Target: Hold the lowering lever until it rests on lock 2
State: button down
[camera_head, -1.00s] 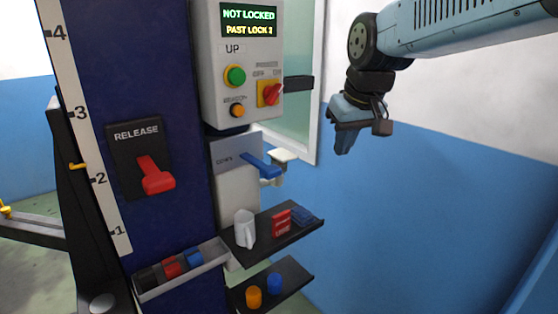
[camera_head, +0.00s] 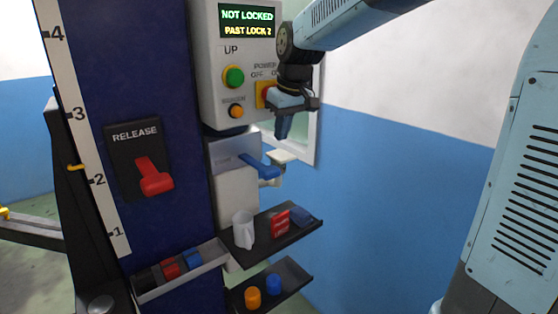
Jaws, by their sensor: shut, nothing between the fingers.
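The lowering lever (camera_head: 260,168) is a blue handle on a grey plate below the control box, sloping down to the right. My gripper (camera_head: 282,136) is shut and empty, pointing down above the lever and apart from it. My wrist covers part of the power switch. The display (camera_head: 247,20) reads "NOT LOCKED" and "PAST LOCK 2". The yellow pointer (camera_head: 76,167) on the scale (camera_head: 86,130) sits a little above the 2 mark. The red release lever (camera_head: 154,177) points down under its "RELEASE" label.
A lower shelf (camera_head: 295,286) bears orange and blue cylinders. A tray (camera_head: 210,262) is fixed to the column. Free room lies right of the lever.

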aim_at(273, 170)
jog(key=shift+f, duration=0.1)
jog(key=x, duration=0.9)
jog(key=shift+w+a+f, duration=0.1)
jog(key=shift+w+f, duration=0.1)
jog(key=shift+f, duration=0.15)
